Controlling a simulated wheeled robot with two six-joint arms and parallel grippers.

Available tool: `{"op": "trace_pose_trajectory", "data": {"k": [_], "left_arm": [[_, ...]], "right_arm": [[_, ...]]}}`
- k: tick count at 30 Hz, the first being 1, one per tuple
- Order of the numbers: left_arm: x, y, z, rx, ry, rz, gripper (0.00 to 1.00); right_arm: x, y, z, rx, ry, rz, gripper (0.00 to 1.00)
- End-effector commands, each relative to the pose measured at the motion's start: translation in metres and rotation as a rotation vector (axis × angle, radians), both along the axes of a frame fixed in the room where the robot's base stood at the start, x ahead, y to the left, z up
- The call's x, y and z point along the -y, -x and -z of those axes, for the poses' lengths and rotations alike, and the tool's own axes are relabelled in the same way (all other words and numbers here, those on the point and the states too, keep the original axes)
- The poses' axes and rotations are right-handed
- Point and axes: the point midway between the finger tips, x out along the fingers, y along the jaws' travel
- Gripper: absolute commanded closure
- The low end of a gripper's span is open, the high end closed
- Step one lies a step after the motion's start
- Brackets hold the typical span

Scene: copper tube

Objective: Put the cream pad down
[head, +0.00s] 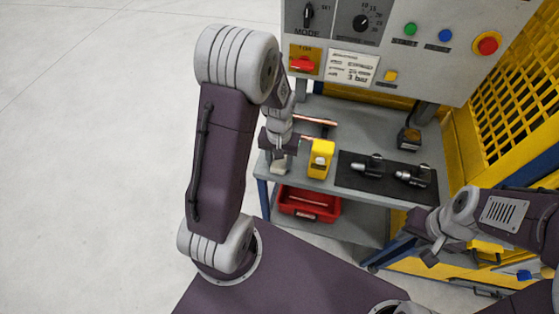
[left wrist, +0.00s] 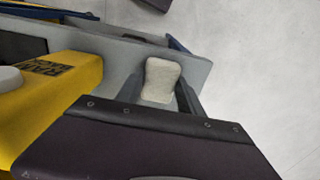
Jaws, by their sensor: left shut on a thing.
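The cream pad (left wrist: 161,78) is a small, pale, rounded block between the two fingers of my left gripper (left wrist: 160,92) in the left wrist view. In the head view my left gripper (head: 279,159) is over the left front corner of the grey bench (head: 330,191), and the cream pad (head: 279,169) shows pale at its tips. The gripper is shut on the pad. I cannot tell whether the pad touches the bench. My right gripper (head: 430,257) is at the lower right, away from the bench top; its jaw opening is unclear.
A yellow block-like device (head: 321,157) stands just right of my left gripper. A copper tube (head: 316,121) lies behind. A black mat (head: 384,188) holds two dark tools. A red crate (head: 309,204) sits below. A control panel (head: 462,70) stands behind, beside yellow mesh fencing (head: 520,85).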

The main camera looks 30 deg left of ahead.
Motion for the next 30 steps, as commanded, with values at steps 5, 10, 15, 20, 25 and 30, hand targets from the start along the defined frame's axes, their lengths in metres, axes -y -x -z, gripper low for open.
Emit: {"op": "trace_pose_trajectory", "data": {"k": [5,10,15,20,25,30], "left_arm": [[0.0,0.0,0.001,0.002,0.0,0.0,0.88],[0.0,-0.001,0.004,0.002,0.0,0.0,0.53],[0.0,0.0,0.003,0.002,0.0,0.0,0.34],[0.0,0.0,0.003,0.002,0.0,0.0,0.34],[0.0,-0.002,-0.014,0.006,0.0,0.0,0.34],[0.0,-0.002,-0.059,0.009,-0.001,0.0,0.34]], "right_arm": [[0.0,0.0,0.0,0.0,0.0,0.0,0.64],[0.0,0.0,0.002,0.0,0.0,0.0,0.64],[0.0,0.0,0.001,0.0,0.0,0.0,0.64],[0.0,0.0,0.001,0.0,0.0,0.0,0.64],[0.0,0.0,-0.002,0.0,0.0,0.0,0.64],[0.0,0.0,-0.006,0.0,0.0,0.0,0.64]]}}
